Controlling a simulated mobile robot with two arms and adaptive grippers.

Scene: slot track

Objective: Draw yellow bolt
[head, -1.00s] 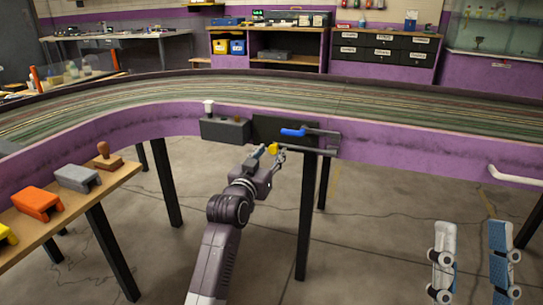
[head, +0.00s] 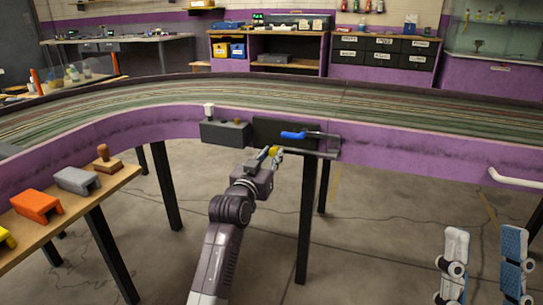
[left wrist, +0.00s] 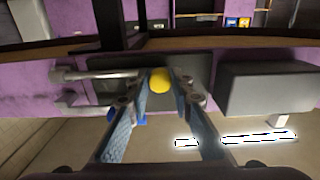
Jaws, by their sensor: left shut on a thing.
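The yellow bolt (head: 275,150) shows as a small round yellow end in front of the dark panel (head: 268,127) on the purple track side. My left gripper (head: 271,153) has its fingers on either side of it. In the left wrist view the yellow bolt (left wrist: 160,80) sits between the two fingertips, which are shut on it. The rest of the bolt is hidden. A blue handle (head: 293,134) on a metal rod lies just above. My right gripper (head: 486,229) is open and empty at the lower right, two fingers upright with a wide gap.
A dark grey box (head: 225,132) with a white knob (head: 209,110) is left of the panel. A black table leg (head: 308,220) stands below. A wooden bench (head: 90,205) at left holds an orange block (head: 37,205), a grey block (head: 78,181) and a stamp (head: 103,156). A white pipe (head: 515,179) is at right.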

